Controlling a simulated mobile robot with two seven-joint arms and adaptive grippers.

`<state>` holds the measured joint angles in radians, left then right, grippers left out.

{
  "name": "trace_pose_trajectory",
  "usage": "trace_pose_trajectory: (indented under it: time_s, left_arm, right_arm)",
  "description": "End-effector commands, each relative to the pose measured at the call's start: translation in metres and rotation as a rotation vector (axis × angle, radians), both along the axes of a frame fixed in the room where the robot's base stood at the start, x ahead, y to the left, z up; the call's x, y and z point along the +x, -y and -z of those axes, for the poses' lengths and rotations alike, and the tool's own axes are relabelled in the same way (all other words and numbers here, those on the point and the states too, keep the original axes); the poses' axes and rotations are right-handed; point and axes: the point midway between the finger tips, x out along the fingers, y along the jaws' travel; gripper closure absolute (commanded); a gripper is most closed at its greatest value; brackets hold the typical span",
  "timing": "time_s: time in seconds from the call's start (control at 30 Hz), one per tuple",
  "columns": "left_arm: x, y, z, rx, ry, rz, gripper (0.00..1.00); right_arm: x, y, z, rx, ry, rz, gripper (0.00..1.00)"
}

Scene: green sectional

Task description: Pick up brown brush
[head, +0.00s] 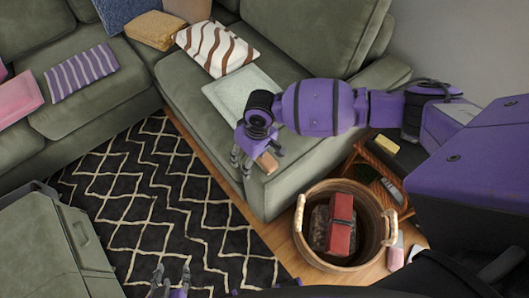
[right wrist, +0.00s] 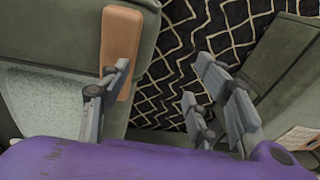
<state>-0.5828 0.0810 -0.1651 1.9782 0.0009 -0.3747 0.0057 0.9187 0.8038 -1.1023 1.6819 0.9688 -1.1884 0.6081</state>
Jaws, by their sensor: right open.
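The brown brush (head: 267,162) looks like a small tan-brown block at the front edge of the green sofa seat. It also shows in the right wrist view (right wrist: 121,40), lying along the seat edge. My right gripper (head: 256,159) is open above the seat edge. In the right wrist view its left finger overlaps the brush's near end, and the other fingers (right wrist: 165,90) are over the rug side; whether they touch the brush I cannot tell. My left gripper (head: 171,276) is at the bottom of the head view, its fingertips apart and empty, away from the brush.
A wicker basket (head: 313,252) with a red box (head: 341,225) stands on the wood floor, right of the seat. A small wooden stand (head: 365,160) is behind it. A patterned black rug (head: 160,190) lies clear before the sofa (head: 210,115). A grey-green piece (head: 45,250) fills the lower left.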

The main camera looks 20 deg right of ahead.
Motion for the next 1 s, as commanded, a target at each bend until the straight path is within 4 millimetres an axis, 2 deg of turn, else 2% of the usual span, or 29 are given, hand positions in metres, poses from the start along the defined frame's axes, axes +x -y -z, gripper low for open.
trace_pose_trajectory:
  time_s: [0.03,0.1,0.27,0.57,0.8,1.0]
  left_arm:
    - [-0.004,-0.003,0.003,0.004,-0.007,-0.001,0.60]
    - [-0.005,-0.005,0.004,0.007,-0.010,-0.003,0.60]
    - [-0.008,-0.006,0.006,0.010,-0.014,-0.001,0.60]
    - [-0.006,-0.002,0.009,0.005,-0.010,0.001,0.60]
    - [-0.007,0.000,0.011,0.002,-0.011,-0.002,0.60]
    - [-0.005,-0.001,0.011,0.002,-0.009,-0.002,0.60]
  right_arm:
    - [0.013,0.015,-0.008,-0.044,-0.003,0.012,0.43]
    - [0.022,0.029,-0.017,-0.088,-0.015,0.032,0.43]
    - [0.032,0.045,-0.026,-0.134,-0.026,0.060,0.43]
    - [0.033,0.045,0.007,-0.137,-0.027,0.061,0.43]
    - [0.032,0.043,0.041,-0.135,-0.026,0.061,0.43]
    - [0.033,0.043,0.047,-0.134,-0.023,0.060,0.43]
